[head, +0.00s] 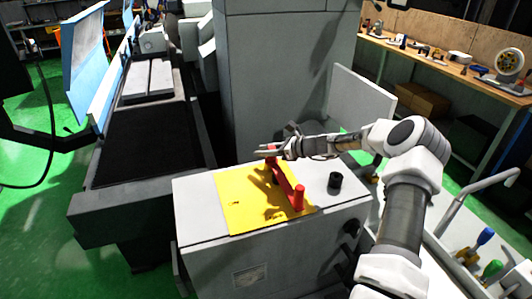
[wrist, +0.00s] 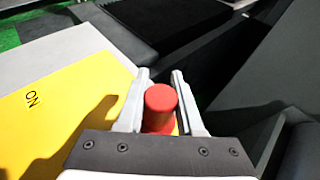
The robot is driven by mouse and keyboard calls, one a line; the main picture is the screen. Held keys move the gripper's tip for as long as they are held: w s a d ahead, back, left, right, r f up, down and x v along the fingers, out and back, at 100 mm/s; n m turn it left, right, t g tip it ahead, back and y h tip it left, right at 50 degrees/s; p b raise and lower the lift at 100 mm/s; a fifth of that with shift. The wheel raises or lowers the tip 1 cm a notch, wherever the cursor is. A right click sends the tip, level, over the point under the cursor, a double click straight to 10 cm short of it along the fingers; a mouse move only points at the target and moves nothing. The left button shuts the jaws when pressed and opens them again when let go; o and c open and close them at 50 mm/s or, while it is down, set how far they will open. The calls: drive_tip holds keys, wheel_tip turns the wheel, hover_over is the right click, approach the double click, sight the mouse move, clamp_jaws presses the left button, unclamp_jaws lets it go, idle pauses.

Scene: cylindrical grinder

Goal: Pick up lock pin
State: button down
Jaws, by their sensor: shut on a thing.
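A red cylindrical knob, which I take as the lock pin (wrist: 160,97), stands between the two fingers of my gripper (wrist: 160,76) in the wrist view. The fingers are shut on it, one on each side. A wider red part shows just below it. In the head view my gripper (head: 268,150) is over the far end of a red bar (head: 284,182) on a yellow plate (head: 238,207). The fingers partly hide the pin there. Whether the pin is still seated or lifted clear, I cannot tell.
The yellow plate lies on a grey cabinet (head: 200,212). A red post (head: 299,197) stands at the bar's near end, and a black knob (head: 335,182) is to its right. The grinder's long bed (head: 150,140) is at left. A workbench (head: 450,72) stands back right.

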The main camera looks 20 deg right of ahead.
drive_tip(key=shift+r, duration=0.7)
drive_tip(key=w+d+r+b, duration=0.1)
drive_tip(key=w+d+r, duration=0.2)
drive_tip(key=w+r, duration=0.6)
drive_tip(key=shift+w+d+r, duration=0.15)
drive_tip(key=shift+w+d, duration=0.05)
drive_tip(key=shift+w, duration=0.9)
drive_tip(key=shift+s+d, duration=0.1)
